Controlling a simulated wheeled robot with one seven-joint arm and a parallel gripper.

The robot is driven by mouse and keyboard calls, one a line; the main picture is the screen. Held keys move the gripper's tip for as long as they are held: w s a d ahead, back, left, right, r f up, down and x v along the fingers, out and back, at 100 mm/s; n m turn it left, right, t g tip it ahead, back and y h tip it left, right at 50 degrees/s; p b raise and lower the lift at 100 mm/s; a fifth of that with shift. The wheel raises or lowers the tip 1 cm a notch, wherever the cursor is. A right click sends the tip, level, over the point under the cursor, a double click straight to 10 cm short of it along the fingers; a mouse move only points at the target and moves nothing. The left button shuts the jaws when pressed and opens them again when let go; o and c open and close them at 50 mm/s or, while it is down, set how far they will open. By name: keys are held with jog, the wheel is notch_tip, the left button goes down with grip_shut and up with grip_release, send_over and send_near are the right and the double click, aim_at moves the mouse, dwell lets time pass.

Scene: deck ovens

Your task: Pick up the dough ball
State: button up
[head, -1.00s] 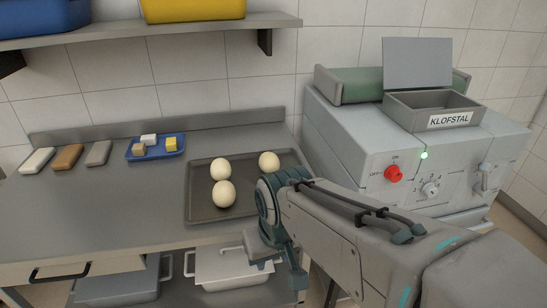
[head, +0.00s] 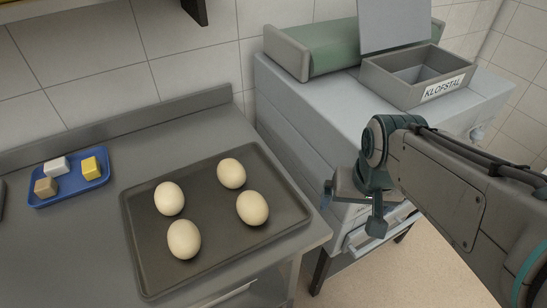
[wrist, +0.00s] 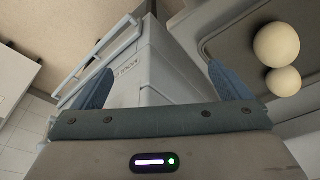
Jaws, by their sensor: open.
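Several pale, egg-shaped dough balls lie apart on a dark baking tray (head: 285,213): one front left (head: 184,239), one back left (head: 169,198), one back right (head: 231,173) and one front right (head: 252,208). My gripper (head: 350,207) is open and empty, to the right of the tray and beyond the counter's edge, in front of the machine. In the wrist view its blue fingers (wrist: 165,88) are spread apart with nothing between them. Two dough balls (wrist: 277,46) show at that view's upper right, outside the fingers.
A grey machine labelled KLOFSTAL (head: 330,130) stands right of the steel counter (head: 70,240). A blue tray (head: 68,197) with small blocks sits at the counter's left. A shelf bracket (head: 196,10) hangs above. The counter between the trays is clear.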

jog(key=w+a+r+m+g+p, duration=0.1)
jog(key=w+a+r+m+p, duration=0.25)
jog(key=a, duration=0.55)
jog(key=m+g+p, duration=0.2)
jog(key=p, duration=0.2)
send_over(251, 199)
notch_tip(251, 199, down, 8)
jog(key=shift+a+p, duration=0.15)
jog(key=shift+p, duration=0.25)
jog(key=shift+d+f+p, duration=0.2)
jog(key=shift+f+p, duration=0.55)
jog(key=shift+f, duration=2.45)
jog(key=c, duration=1.1)
